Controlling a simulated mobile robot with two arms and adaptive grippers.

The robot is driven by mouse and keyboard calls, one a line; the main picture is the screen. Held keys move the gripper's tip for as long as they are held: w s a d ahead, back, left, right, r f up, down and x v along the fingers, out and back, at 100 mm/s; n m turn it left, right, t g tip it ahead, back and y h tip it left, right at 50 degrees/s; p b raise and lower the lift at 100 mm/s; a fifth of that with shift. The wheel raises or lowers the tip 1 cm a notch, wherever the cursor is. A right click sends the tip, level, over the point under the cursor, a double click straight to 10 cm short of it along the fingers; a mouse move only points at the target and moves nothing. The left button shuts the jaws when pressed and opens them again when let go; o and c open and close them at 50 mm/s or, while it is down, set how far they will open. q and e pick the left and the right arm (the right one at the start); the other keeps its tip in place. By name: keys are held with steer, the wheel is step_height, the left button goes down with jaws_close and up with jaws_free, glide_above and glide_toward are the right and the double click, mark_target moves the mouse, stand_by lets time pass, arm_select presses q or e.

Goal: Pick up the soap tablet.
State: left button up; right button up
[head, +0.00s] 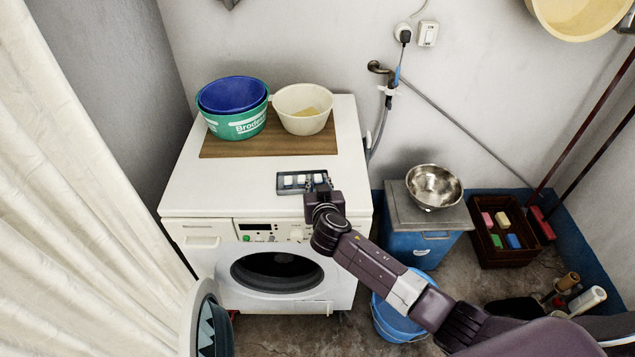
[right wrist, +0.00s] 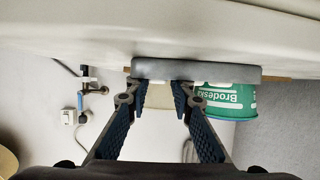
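A small dark grey tray (head: 288,189) lies on the white washing machine's top near its front edge. White tablets (head: 289,180) sit in its compartments; I cannot tell which is the soap tablet. My right gripper (head: 321,184) is at the tray's right end and covers part of it. In the right wrist view, which looks upside down, my right gripper (right wrist: 163,92) is open, its fingertips close to the edge of the tray (right wrist: 215,73). No tablet shows between the fingers, and contact with the tray cannot be told. My left gripper is not in view.
Behind the tray, a brown board (head: 218,148) bears a green tub (head: 240,126) with a blue basin (head: 232,95) in it, and a cream bowl (head: 302,122). A metal bowl (head: 434,185) stands on the blue box to the right. The machine top left of the tray is clear.

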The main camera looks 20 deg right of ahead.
steer(key=shift+c, duration=0.5)
jaws_close()
steer(key=shift+r, duration=0.15)
